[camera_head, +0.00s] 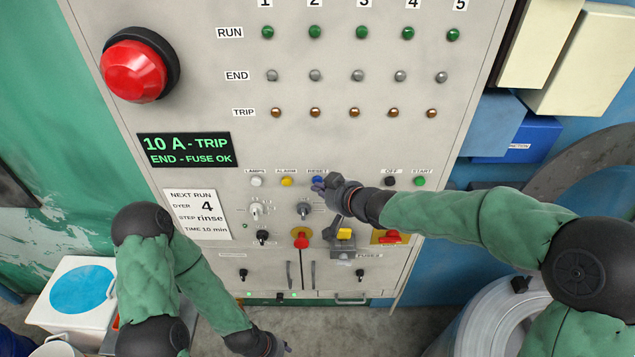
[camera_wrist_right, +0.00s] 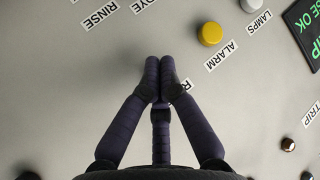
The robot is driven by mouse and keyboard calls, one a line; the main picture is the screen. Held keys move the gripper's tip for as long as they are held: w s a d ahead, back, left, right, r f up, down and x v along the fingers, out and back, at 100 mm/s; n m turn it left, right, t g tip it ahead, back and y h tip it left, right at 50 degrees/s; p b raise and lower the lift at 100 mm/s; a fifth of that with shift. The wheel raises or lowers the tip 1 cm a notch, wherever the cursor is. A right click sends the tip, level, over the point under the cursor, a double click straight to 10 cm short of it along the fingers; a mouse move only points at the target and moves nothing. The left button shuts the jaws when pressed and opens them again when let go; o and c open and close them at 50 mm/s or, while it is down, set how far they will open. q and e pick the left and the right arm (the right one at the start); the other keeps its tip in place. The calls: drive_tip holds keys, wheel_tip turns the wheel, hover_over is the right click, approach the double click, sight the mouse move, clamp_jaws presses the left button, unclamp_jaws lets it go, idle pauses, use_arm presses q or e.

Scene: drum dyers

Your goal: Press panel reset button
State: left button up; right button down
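The grey control panel (camera_head: 335,135) fills the middle of the head view. Its blue reset button (camera_head: 317,180) sits under the RESET label, right of the yellow alarm button (camera_head: 286,182). My right gripper (camera_head: 322,187) is at the reset button and partly covers it; I cannot tell whether it touches. In the right wrist view the fingers of the right gripper (camera_wrist_right: 160,70) are drawn together, holding nothing. They hide the reset button and most of its label. My left gripper (camera_head: 280,347) is low at the bottom edge, its fingers too small to read.
A white lamps button (camera_head: 257,181), black off button (camera_head: 390,181) and green start button (camera_head: 419,181) share the row. Knobs and red switches (camera_head: 301,239) lie below.

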drive_tip(key=shift+r, duration=0.1)
idle(0.4)
drive_tip(key=shift+s+b, duration=0.35)
drive_tip(key=shift+s, duration=0.45)
drive_tip(key=shift+s+b, duration=1.2)
drive_tip(key=shift+s, duration=1.3)
